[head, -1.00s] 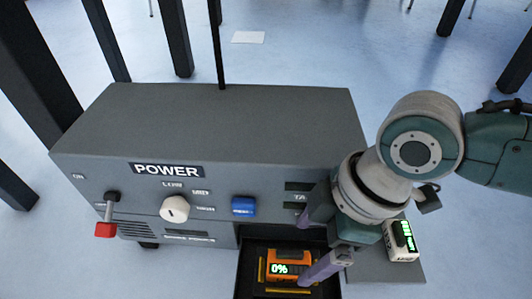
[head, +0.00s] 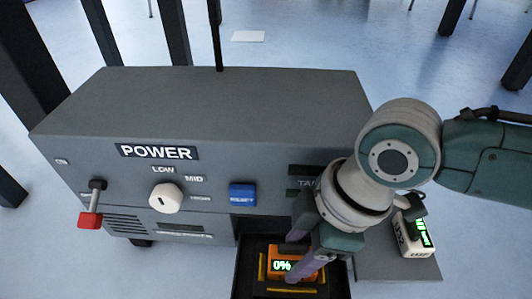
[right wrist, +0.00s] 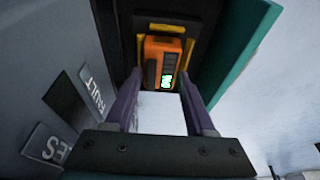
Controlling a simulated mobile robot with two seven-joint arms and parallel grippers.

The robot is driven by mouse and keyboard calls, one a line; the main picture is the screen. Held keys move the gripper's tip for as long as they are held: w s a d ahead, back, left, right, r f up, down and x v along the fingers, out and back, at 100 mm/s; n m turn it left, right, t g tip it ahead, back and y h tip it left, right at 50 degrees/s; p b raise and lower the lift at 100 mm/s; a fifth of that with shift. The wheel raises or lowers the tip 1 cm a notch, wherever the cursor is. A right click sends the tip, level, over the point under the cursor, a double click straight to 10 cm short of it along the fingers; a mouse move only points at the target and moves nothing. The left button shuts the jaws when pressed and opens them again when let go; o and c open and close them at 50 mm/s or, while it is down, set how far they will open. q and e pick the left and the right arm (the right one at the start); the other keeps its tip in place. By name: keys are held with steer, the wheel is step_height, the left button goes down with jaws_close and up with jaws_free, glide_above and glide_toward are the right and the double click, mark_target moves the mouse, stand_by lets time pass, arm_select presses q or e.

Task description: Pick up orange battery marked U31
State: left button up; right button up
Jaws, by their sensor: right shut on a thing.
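The orange battery (head: 281,268) sits in a dark open drawer (head: 246,283) at the front of the grey power box. Its display reads 0%, and I cannot read a U31 mark on it. It also shows in the right wrist view (right wrist: 160,60), upright between yellow guide strips. My right gripper (head: 297,257) reaches down into the drawer with its purple fingers on either side of the battery, shut on it. The fingers and wrist hide part of the battery and drawer. My left gripper is in neither view.
The grey power box (head: 210,100) has a red-tipped lever (head: 91,215), a white knob (head: 164,198) and a blue switch (head: 242,195). A white battery (head: 408,240) with a green display stands on a grey ledge (head: 385,265) to the right. Dark posts rise behind.

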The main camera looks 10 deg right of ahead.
jaws_close()
stand_by(0.3)
